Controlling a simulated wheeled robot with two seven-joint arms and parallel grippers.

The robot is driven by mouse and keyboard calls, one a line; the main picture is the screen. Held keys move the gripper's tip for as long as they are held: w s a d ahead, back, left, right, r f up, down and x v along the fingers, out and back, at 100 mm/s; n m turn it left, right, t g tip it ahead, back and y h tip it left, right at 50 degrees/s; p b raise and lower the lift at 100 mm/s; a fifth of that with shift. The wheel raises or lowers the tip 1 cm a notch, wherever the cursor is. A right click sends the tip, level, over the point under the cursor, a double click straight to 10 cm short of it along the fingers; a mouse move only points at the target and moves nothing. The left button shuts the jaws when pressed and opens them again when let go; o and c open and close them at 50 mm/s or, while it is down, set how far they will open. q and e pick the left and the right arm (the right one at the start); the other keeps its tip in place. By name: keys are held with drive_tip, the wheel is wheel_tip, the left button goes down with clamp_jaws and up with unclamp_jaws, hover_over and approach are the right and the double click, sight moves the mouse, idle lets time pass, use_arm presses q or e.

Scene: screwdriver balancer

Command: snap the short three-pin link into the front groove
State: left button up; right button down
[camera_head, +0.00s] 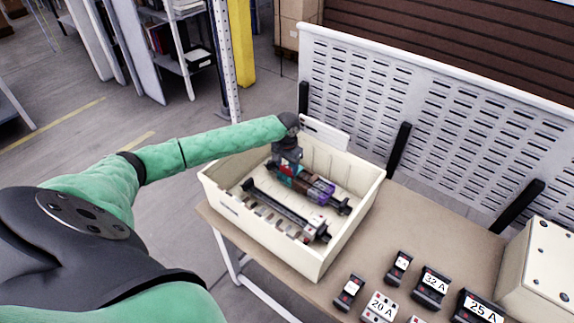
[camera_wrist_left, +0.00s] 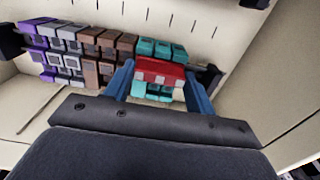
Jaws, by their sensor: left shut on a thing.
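My left gripper (camera_head: 288,166) reaches down into the open cream box (camera_head: 229,173). In the left wrist view its two blue fingers (camera_wrist_left: 158,88) are shut on a small red piece (camera_wrist_left: 160,70), which looks like the link. The red piece lies against a row of teal blocks (camera_wrist_left: 163,46); I cannot tell whether it is seated in a groove. Brown blocks (camera_wrist_left: 106,43) and purple blocks (camera_wrist_left: 39,41) continue the row. The ends of any pins are hidden. My right gripper is not in view.
A second dark rail (camera_head: 283,208) runs along the near side inside the box. Loose labelled modules (camera_head: 430,287) lie on the table (camera_head: 419,226) to the right, beside a pale case (camera_head: 541,265). A perforated panel (camera_head: 420,105) stands behind.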

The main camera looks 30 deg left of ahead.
use_arm(q)
drive_tip(key=shift+s+d+f, duration=0.1)
drive_tip(key=shift+f, duration=0.2)
drive_tip(key=o, duration=1.1)
drive_tip(key=shift+o, duration=0.2)
drive_tip(key=shift+r, duration=0.1)
